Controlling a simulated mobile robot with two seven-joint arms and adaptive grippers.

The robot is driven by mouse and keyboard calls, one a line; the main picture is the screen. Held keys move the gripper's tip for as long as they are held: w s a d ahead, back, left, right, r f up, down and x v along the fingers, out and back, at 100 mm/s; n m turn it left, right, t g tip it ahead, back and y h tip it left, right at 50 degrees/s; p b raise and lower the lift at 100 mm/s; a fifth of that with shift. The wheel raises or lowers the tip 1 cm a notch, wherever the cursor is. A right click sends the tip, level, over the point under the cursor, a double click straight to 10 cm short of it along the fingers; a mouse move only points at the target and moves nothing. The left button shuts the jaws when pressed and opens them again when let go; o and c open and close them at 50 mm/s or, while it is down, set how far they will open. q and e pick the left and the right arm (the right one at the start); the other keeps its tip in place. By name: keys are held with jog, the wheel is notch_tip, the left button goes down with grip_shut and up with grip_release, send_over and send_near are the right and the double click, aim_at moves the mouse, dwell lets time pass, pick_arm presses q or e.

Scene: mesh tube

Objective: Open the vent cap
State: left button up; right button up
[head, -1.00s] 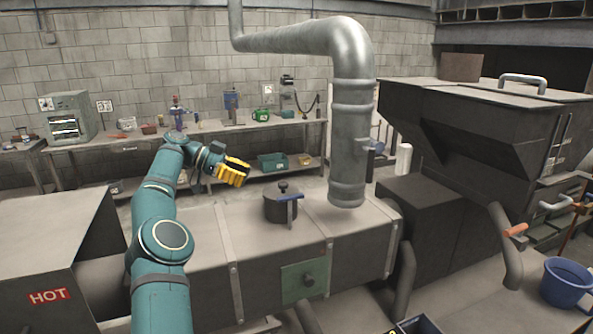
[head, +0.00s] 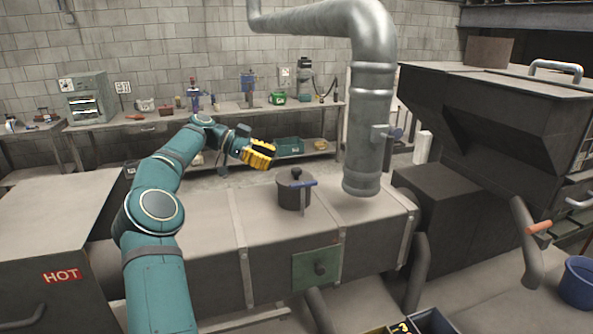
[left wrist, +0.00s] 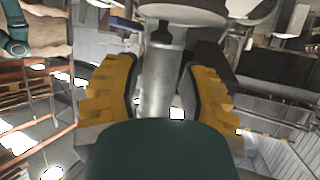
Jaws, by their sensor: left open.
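The vent cap looks to be the dark round pot-like fitting (head: 291,195) on top of the long grey duct (head: 203,206). It has a black knob (head: 296,173) on top and a blue-gripped lever (head: 303,184) at its side. My left gripper (head: 260,154), with yellow fingers, is up and to the left of the cap, apart from it. In the left wrist view its fingers (left wrist: 160,88) are spread, with nothing clearly held. A grey metal pipe shows beyond them; I cannot surely tell the cap there. My right gripper is out of view.
A thick metal pipe (head: 367,130) comes down just right of the cap. A dark hopper (head: 500,115) stands further right. A green hatch (head: 317,268) is on the duct's front. A workbench (head: 240,110) with tools runs along the back wall. A box marked HOT is at left.

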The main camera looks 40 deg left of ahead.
aim_at(296, 169)
pick_arm(q)
jog(key=x, duration=0.8)
jog(key=shift+w+d, duration=0.1)
jog(key=shift+w, duration=0.05)
jog(key=shift+c, duration=0.4)
grip_shut()
